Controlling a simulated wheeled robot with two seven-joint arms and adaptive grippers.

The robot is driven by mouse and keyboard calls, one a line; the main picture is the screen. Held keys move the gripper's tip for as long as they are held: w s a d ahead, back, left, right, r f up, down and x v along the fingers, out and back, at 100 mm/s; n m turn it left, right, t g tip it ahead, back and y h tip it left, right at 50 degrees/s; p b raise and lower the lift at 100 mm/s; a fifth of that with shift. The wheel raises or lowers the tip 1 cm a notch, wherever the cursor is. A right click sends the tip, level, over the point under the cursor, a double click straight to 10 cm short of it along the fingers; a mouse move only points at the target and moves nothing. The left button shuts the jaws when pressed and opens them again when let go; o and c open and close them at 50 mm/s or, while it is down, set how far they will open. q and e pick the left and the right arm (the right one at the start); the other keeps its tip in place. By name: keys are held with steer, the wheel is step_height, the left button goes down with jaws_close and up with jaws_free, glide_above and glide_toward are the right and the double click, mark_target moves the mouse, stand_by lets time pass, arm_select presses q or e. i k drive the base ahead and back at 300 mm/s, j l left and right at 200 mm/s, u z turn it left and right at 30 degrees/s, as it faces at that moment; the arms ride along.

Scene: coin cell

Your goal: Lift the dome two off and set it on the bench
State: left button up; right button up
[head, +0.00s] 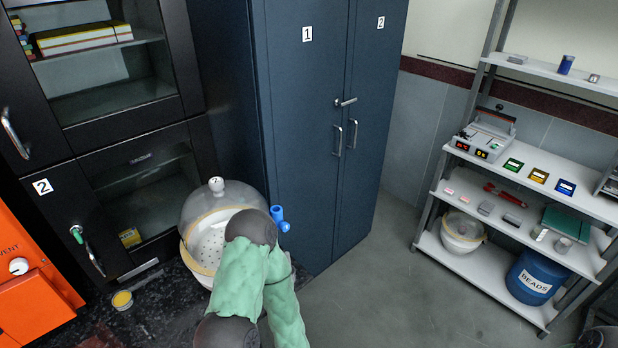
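A clear glass dome (192,212) with a pale knob (216,184) on top sits over a white perforated plate (209,244) at the back of the dark bench. The knob carries a small mark that is too small to read surely. A cream ring runs around the dome's base. A blue stopcock (279,217) sticks out to the right. One of my arms, in a green sleeve, comes up from the bottom and hides the dome's front right part. No fingers of either gripper can be made out, and I see no grip on the knob.
An orange unit (35,290) is at far left. A white shelf rack (520,200) stands at right.

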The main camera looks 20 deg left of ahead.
mark_target(203, 218)
steer(key=u, duration=1.6)
